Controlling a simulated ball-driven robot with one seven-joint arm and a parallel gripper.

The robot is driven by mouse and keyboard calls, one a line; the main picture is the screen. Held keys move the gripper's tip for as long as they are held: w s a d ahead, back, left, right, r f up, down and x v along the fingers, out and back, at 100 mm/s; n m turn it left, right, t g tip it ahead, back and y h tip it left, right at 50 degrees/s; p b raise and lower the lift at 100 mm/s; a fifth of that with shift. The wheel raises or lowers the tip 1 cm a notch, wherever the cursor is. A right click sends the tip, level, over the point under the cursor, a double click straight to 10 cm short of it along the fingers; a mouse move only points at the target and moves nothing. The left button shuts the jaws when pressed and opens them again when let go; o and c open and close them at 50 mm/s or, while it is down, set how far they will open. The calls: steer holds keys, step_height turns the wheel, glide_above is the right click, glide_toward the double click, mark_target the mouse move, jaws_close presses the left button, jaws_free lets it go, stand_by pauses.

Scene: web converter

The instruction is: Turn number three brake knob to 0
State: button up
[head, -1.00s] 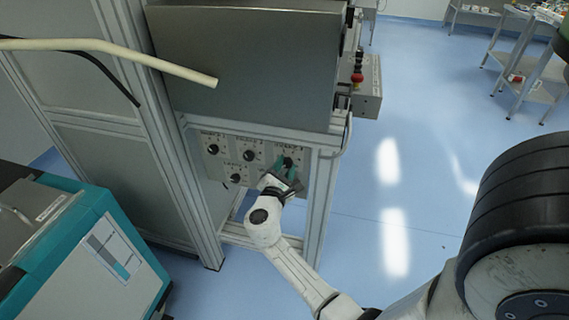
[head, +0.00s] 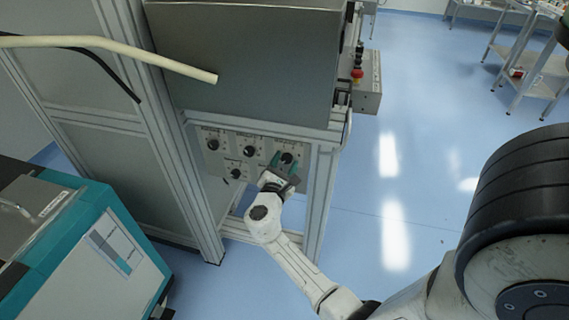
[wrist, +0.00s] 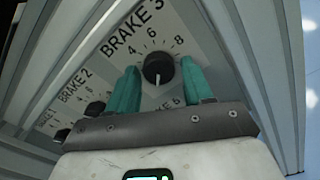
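The black brake 3 knob (head: 287,158) is at the upper right of the knob panel in the head view. In the wrist view the knob (wrist: 158,68) sits under the "BRAKE 3" label, with 4, 6 and 8 readable around it. Its white pointer mark points down in that picture, toward my gripper's palm; the number there is hidden. My gripper (head: 284,165) is just below and in front of the knob in the head view. Its teal fingers are apart, one on each side of the knob in the wrist view, with visible gaps and nothing held.
Other black knobs, including brake 2 (wrist: 95,108), are to the left on the panel. Metal frame posts (head: 320,200) flank the panel, and a grey metal housing (head: 250,65) overhangs it. A teal and grey cabinet (head: 95,250) stands at lower left.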

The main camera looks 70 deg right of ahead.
steer(key=shift+o, duration=0.6)
steer(key=a, duration=1)
steer(key=shift+s+a, duration=0.4)
steer(key=shift+s+p, duration=0.1)
steer(key=shift+p, duration=0.2)
steer(key=s+a+f+m+g+y+p, duration=0.2)
steer(key=s+a+m+y+p, duration=0.35)
steer(key=s+m+y, duration=0.35)
steer(key=s+a+r+m+t+y+p, duration=0.1)
steer(key=a+m+y, duration=0.3)
steer(key=a, duration=1.2)
steer(key=s+r+y, duration=0.1)
steer(key=y, duration=0.3)
steer(key=shift+m+y+p, duration=0.3)
steer(key=shift+y+p, duration=0.1)
